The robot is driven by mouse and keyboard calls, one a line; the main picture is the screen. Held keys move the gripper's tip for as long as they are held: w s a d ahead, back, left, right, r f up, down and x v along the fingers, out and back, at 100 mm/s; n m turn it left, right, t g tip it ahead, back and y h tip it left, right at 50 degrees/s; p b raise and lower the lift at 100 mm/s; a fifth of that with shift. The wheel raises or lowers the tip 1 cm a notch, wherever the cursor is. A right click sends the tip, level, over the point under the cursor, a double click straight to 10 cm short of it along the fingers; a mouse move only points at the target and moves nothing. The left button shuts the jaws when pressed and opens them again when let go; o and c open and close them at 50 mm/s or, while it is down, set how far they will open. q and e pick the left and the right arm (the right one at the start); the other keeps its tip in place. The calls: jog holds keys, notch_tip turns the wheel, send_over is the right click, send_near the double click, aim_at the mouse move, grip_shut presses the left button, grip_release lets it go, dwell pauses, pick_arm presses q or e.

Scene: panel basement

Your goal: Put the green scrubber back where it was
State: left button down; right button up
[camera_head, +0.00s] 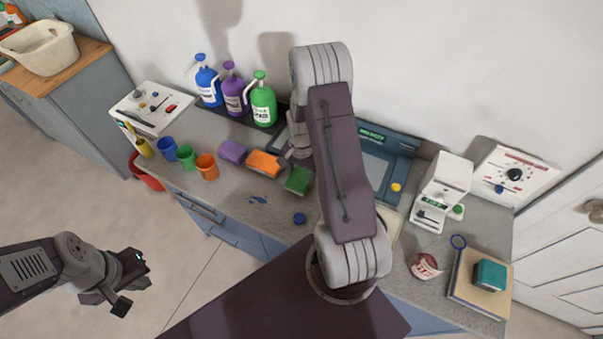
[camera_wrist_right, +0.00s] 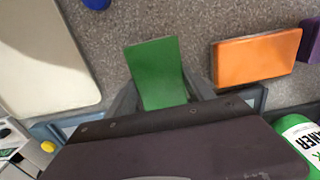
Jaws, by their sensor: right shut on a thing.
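The green scrubber (camera_head: 298,180) is at the right end of a row with the orange scrubber (camera_head: 264,163) and the purple scrubber (camera_head: 233,151) on the grey counter. My right gripper (camera_head: 291,162) reaches over from behind the arm and is shut on the green scrubber. In the right wrist view the green scrubber (camera_wrist_right: 158,72) sits between the two fingers, tilted a little, with a gap to the orange scrubber (camera_wrist_right: 257,62). Whether it touches the counter is hard to tell. My left gripper (camera_head: 130,282) is open and empty, above the floor at the lower left.
Blue, green and orange cups (camera_head: 207,166) stand left of the scrubbers. Blue, purple and green bottles (camera_head: 263,106) stand behind them. A blue round object (camera_head: 299,218) lies in front. A pale board (camera_wrist_right: 40,60) lies beside the green scrubber in the wrist view.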

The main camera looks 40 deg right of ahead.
aim_at(301, 175)
jog(key=shift+f, duration=0.2)
jog(key=o, duration=1.3)
jog(key=shift+r, duration=0.1)
notch_tip(301, 175, up, 13)
jog(key=s+a+n, duration=0.3)
jog(key=a+n, duration=0.1)
jog(key=s+a+n, duration=0.3)
jog(key=a+n, duration=0.1)
jog(key=a, duration=0.1)
jog(key=s+a+n+t, duration=0.1)
jog(key=s+a+n, duration=0.2)
jog(key=a+n, duration=0.1)
jog(key=shift+s+a+r, duration=0.3)
jog(key=shift+a+r, duration=0.05)
jog(key=shift+a, duration=0.2)
